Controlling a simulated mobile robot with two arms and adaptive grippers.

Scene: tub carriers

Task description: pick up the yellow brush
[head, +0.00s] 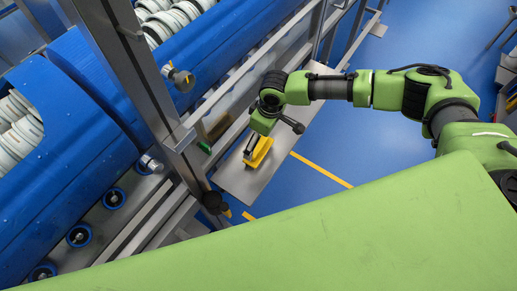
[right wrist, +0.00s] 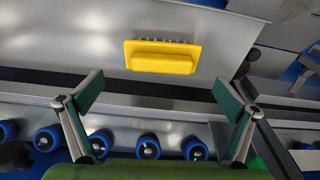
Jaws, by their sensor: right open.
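The yellow brush (head: 260,154) lies on a grey metal shelf (head: 240,186) beside the blue machine. In the right wrist view, the brush (right wrist: 162,56) shows as a yellow block with a raised grip and a row of bristle tufts along its far edge. My right gripper (head: 250,146) is over the shelf, close to the brush, and partly covers it in the head view. In the right wrist view, the gripper (right wrist: 158,95) is open, its green-padded fingers wide apart and empty. The brush lies ahead of and between them, apart from both. My left gripper is not in view.
A metal upright post (head: 150,95) and rails stand left of the shelf. The blue machine (head: 45,170) holds white ringed parts. Blue rollers (right wrist: 148,146) line a rail below the brush in the wrist view. The blue floor (head: 335,145) right of the shelf is open.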

